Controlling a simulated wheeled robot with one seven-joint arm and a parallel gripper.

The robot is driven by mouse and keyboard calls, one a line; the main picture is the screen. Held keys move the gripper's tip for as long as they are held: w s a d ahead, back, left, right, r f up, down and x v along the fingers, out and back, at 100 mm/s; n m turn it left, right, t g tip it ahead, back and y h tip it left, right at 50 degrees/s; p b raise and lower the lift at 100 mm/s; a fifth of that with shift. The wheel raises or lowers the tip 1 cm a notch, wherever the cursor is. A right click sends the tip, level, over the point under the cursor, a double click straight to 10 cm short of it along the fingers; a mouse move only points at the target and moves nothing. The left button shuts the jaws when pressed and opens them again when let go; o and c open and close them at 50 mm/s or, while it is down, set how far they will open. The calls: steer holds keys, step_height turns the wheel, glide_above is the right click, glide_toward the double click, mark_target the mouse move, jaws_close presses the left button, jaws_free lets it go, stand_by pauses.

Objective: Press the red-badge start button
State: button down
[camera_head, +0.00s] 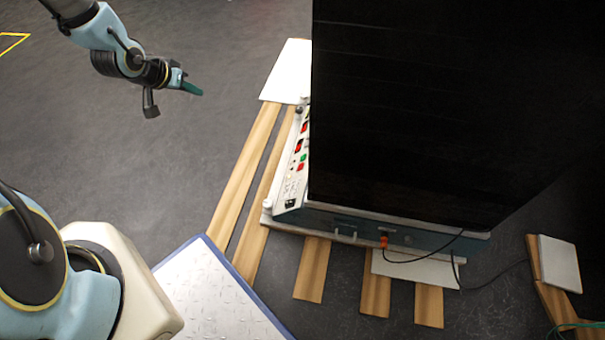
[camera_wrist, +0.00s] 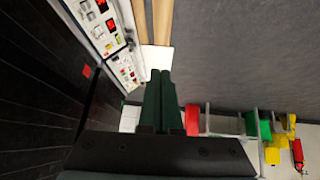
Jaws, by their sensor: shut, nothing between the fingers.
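A tall black cabinet (camera_head: 420,100) stands right of centre in the head view, with a white control strip (camera_head: 289,185) along its lower left side. The strip carries red switches (camera_head: 298,146) and a small green button (camera_head: 303,157). Labels are too small to read, so I cannot tell which button is the start button. My gripper (camera_head: 198,92) has green fingers, shut and empty, held apart from the strip; it also shows in the wrist view (camera_wrist: 161,74).
Wooden slats (camera_head: 245,170) and a white plate (camera_head: 289,72) lie left of the cabinet. A blue-edged metal plate (camera_head: 215,290) is in front. Black cables (camera_head: 420,258) run at its lower right. Dark floor on the left is open. Red, green and yellow items (camera_wrist: 265,127) show at right in the wrist view.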

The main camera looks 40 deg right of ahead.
mark_target(303, 158)
steer(key=s+d+f+m+g+h+b, duration=0.1)
steer(key=s+d+f+b, duration=0.2)
steer(key=f, duration=0.3)
steer(key=s+d+f+m+g+h+b, duration=0.1)
steer(key=s+d+f+h+b, duration=0.1)
steer(key=s+d+f+b, duration=0.2)
steer(key=s+d+f+m+g+h+b, duration=0.1)
steer(key=d+f+b, duration=0.4)
steer(key=f, duration=0.5)
steer(key=s+d+h, duration=0.1)
steer(key=s+d, duration=0.1)
steer(key=shift+s+f, duration=0.25)
steer(key=shift+s, duration=0.15)
steer(key=shift+d, duration=0.1)
steer(key=shift+s+d+f+b, duration=0.6)
steer(key=shift+s+f+b, duration=0.3)
steer(key=shift+f, duration=0.1)
steer(key=shift+s+d+f+b, duration=0.55)
steer(key=shift+s+f+b, duration=0.3)
steer(key=shift+s+f, duration=0.1)
steer(key=shift+s+d+f+b, duration=0.6)
steer(key=shift+s+f+b, duration=0.3)
steer(key=shift+f, duration=0.1)
steer(key=shift+f, duration=0.1)
steer(key=shift+s+d+f, duration=0.15)
steer(key=shift+s+f, duration=0.05)
steer(key=shift+s, duration=0.05)
